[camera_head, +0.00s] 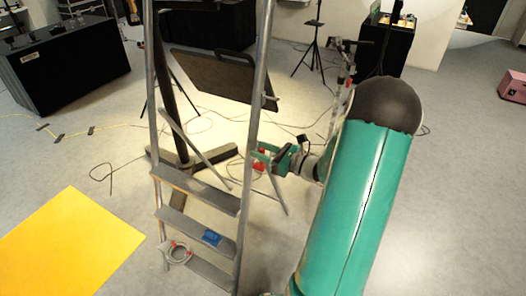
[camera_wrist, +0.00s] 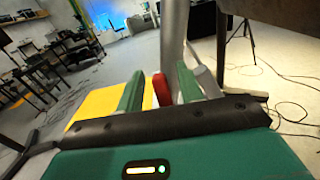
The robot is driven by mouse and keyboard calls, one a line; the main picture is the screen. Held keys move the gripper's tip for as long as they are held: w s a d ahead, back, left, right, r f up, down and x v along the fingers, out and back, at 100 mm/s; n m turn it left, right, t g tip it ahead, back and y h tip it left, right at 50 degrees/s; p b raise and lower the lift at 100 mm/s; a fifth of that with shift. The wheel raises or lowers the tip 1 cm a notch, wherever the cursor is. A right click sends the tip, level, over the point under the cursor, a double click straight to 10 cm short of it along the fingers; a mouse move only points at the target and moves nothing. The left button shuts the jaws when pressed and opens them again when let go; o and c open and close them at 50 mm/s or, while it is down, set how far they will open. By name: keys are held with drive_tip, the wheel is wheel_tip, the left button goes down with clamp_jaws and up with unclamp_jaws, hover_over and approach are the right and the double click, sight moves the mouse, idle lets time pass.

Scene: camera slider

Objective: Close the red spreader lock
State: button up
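A grey stepladder (camera_head: 196,184) stands upright in the middle of the head view. The red spreader lock (camera_head: 258,167) shows as a small red patch at its right rail, partly hidden by my gripper (camera_head: 264,153). The fingers are apart. I cannot tell whether either finger touches the lock. A grey ladder rail (camera_wrist: 173,40) rises just behind it.
A blue item (camera_head: 212,238) and a tape roll (camera_head: 178,253) are on the ladder's lower steps. A dark panel (camera_head: 222,78) and a stand are behind the ladder. Cables (camera_head: 105,172) cross the floor. A yellow mat (camera_head: 70,245) lies at left.

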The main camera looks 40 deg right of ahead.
clamp_jaws()
